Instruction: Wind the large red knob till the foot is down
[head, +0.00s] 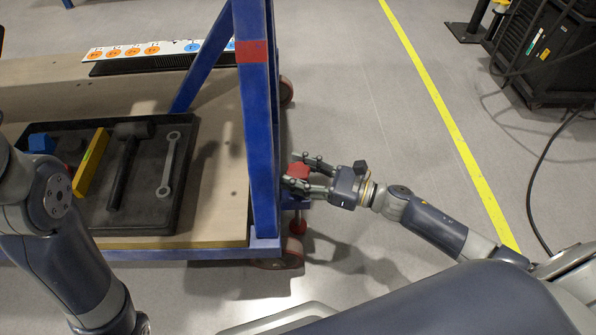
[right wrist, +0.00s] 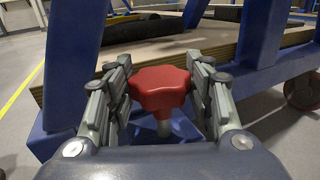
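The large red knob (head: 299,171) sits on a short stem at the lower right corner of the blue frame. It fills the middle of the right wrist view (right wrist: 160,88), with its lobed top and metal stem showing. My right gripper (head: 298,170) reaches in from the right, with one finger on each side of the knob. Both fingers lie close against its lobes. Below the knob, a red part of the foot (head: 297,226) shows near the floor. I cannot tell whether the foot touches the floor. My left gripper is out of view; only its arm shows at left.
The blue post (head: 257,130) rises just left of the knob. A black tray (head: 150,222) with a hammer (head: 124,160), a wrench (head: 169,165) and a yellow bar (head: 91,162) lies on the wooden top. A caster (head: 278,263) stands close by.

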